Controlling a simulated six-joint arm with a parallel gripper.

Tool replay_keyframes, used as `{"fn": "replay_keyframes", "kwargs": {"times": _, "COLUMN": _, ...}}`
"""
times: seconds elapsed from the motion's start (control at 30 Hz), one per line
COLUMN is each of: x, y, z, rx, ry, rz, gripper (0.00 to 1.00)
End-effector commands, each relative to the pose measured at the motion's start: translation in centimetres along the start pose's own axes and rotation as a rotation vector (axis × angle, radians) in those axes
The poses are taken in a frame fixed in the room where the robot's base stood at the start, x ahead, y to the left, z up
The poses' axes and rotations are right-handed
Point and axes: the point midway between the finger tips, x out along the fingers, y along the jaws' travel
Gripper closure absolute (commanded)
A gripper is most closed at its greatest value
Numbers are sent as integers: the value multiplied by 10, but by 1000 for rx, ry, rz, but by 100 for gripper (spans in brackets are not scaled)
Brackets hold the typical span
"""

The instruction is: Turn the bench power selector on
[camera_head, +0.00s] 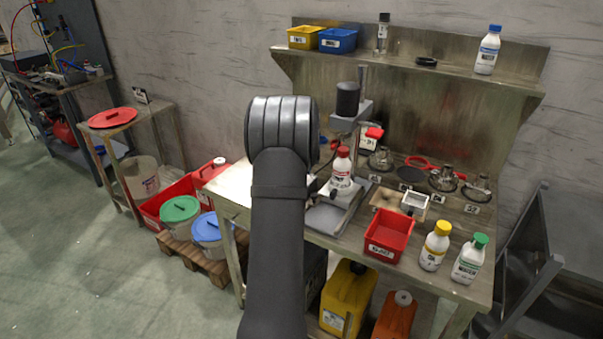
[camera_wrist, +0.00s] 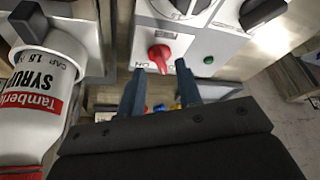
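The power selector is a red knob (camera_wrist: 160,54) on a light grey panel (camera_wrist: 186,55) in the wrist view. Its pointer end faces the bottom of the picture, and dark lettering, partly readable as ON, sits beside it. My gripper (camera_wrist: 159,68) is open, with one finger on each side of the knob's lower end. No contact between fingers and knob can be made out. A green lamp (camera_wrist: 208,60) is on the panel right of the knob. In the head view my arm hides the gripper and the selector.
A red-capped syrup bottle (camera_wrist: 38,90) stands left of my gripper; it also shows on the bench machine (camera_head: 342,172). Larger dials (camera_wrist: 180,6) lie above the knob. A red bin (camera_head: 389,238) and bottles (camera_head: 435,247) stand at the bench's front right.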

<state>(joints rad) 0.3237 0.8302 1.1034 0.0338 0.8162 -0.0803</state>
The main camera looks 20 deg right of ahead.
Motion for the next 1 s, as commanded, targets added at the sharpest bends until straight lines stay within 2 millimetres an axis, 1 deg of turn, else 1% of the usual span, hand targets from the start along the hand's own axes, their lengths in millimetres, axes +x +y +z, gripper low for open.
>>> {"fn": "replay_keyframes", "kwargs": {"times": 0.03, "x": 7, "y": 0, "z": 0, "rx": 0, "ry": 0, "rz": 0, "gripper": 68}}
{"fn": "replay_keyframes", "kwargs": {"times": 0.1, "x": 14, "y": 0, "z": 0, "rx": 0, "ry": -1, "rz": 0, "gripper": 68}}
{"fn": "replay_keyframes", "kwargs": {"times": 0.2, "x": 20, "y": 0, "z": 0, "rx": 0, "ry": 0, "rz": 0, "gripper": 68}}
{"fn": "replay_keyframes", "kwargs": {"times": 0.53, "x": 23, "y": 0, "z": 0, "rx": -1, "ry": 0, "rz": 0, "gripper": 68}}
{"fn": "replay_keyframes", "kwargs": {"times": 0.57, "x": 23, "y": 0, "z": 0, "rx": -1, "ry": 0, "rz": 0, "gripper": 74}}
{"fn": "replay_keyframes", "kwargs": {"times": 0.6, "x": 23, "y": 0, "z": 0, "rx": -1, "ry": 0, "rz": 0, "gripper": 82}}
{"fn": "replay_keyframes", "kwargs": {"times": 0.7, "x": 22, "y": 0, "z": 0, "rx": -1, "ry": 0, "rz": 0, "gripper": 100}}
{"fn": "replay_keyframes", "kwargs": {"times": 1.0, "x": 22, "y": -1, "z": 0, "rx": 13, "ry": 0, "rz": 5, "gripper": 100}}
